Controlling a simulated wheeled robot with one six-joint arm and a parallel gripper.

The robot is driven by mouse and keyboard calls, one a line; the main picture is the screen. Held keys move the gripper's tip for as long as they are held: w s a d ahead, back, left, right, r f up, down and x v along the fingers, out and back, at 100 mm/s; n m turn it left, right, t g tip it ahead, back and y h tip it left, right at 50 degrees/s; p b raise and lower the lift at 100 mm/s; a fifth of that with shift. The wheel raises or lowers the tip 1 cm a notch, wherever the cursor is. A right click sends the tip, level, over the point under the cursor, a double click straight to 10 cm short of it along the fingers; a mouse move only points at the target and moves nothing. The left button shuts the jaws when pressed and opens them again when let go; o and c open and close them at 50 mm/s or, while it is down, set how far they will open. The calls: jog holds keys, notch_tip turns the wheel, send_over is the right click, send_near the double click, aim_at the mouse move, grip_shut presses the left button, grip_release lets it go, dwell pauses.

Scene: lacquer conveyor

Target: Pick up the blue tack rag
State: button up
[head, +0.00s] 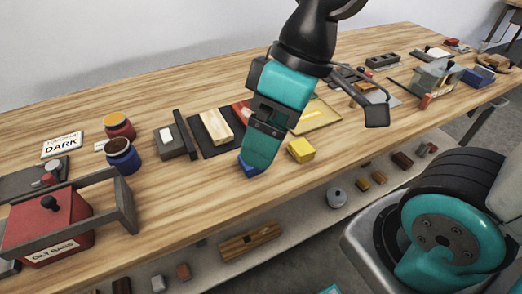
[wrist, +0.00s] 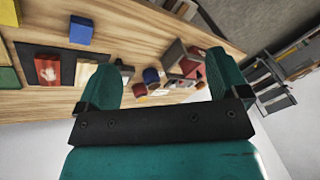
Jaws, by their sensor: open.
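The blue tack rag (head: 246,167) is a small blue block on the wooden bench, partly hidden behind my gripper's fingertips in the head view. In the wrist view the blue rag (wrist: 81,30) shows whole at the upper left, outside the left finger and not between the fingers. My gripper (head: 260,160) points down over the bench near the front edge, beside the rag. In the wrist view its two teal fingers (wrist: 160,68) stand wide apart with nothing held. I cannot tell its exact height above the bench.
A yellow block (head: 301,151) lies close by on the right. A dark mat with a wooden block (head: 216,127) is behind. Blue (head: 123,156) and red (head: 119,126) jars and a red caddy (head: 52,229) stand left. Bare bench lies between the jars and the rag.

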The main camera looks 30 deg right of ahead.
jog(key=w+d+f+n+b, duration=0.1)
jog(key=w+d+f+n, duration=0.4)
jog(key=w, duration=0.3)
jog(key=w+d+f+n+b, duration=0.1)
jog(key=w+d+f+n, duration=0.25)
jog(key=w+d, duration=0.35)
jog(key=shift+n, duration=0.55)
jog(key=x, duration=0.7)
jog(key=a+x, duration=0.1)
jog(key=x, duration=0.3)
jog(key=shift+w+r, duration=0.1)
jog(key=shift+w, duration=0.3)
jog(key=shift+w+p+x, duration=0.15)
jog(key=shift+p+x, duration=0.2)
jog(key=shift+x, duration=1.2)
jog(key=shift+w+p+x, duration=0.2)
jog(key=shift+p+x, duration=0.15)
jog(key=shift+x, duration=1.15)
jog(key=shift+a, duration=0.15)
jog(key=shift+c, duration=0.3)
jog(key=c, duration=0.9)
